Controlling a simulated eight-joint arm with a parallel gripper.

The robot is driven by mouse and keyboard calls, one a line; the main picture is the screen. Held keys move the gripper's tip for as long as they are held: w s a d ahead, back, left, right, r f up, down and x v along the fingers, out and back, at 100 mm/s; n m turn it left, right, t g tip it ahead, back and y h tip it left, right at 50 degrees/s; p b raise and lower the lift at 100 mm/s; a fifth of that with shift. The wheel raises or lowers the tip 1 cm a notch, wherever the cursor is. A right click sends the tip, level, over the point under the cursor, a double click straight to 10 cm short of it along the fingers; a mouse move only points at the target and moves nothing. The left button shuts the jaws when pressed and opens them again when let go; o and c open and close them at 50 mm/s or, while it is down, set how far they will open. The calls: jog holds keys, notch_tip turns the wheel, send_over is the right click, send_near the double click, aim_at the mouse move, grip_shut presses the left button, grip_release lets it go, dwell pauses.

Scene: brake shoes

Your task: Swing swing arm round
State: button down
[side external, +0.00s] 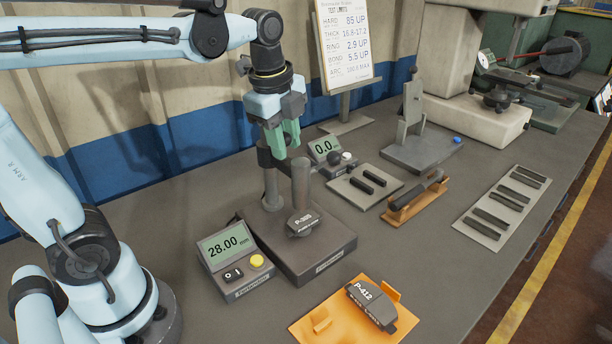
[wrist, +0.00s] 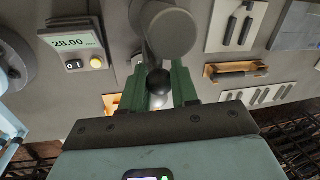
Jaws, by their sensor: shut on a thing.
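The swing arm (wrist: 158,55) belongs to the gauge stand, whose grey base (side external: 318,262) carries a thin post (side external: 271,192). A thick grey cylinder (side external: 301,184) stands or hangs over the base; its upper end is hidden. My gripper (side external: 284,148) with green fingers is beside the top of the stand. In the wrist view my gripper (wrist: 157,92) is shut around a dark ball knob (wrist: 158,82) on the swing arm. A dark brake pad marked P-305 (side external: 303,224) lies on the base by the cylinder's foot.
A display box (side external: 234,262) reading 28.00 mm stands left of the base. An orange tray (side external: 312,329) holds pad P-412 (side external: 371,307) in front. A second display (side external: 325,149), a plate with dark bars (side external: 346,190) and an orange-brown holder (side external: 404,212) are at the right.

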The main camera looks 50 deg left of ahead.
dwell(0.4)
jog(key=c, duration=0.9)
grip_release()
notch_tip(320, 180, up, 12)
jog(key=s, duration=0.2)
jog(key=shift+s+d, duration=0.2)
jog(key=shift+d, duration=0.05)
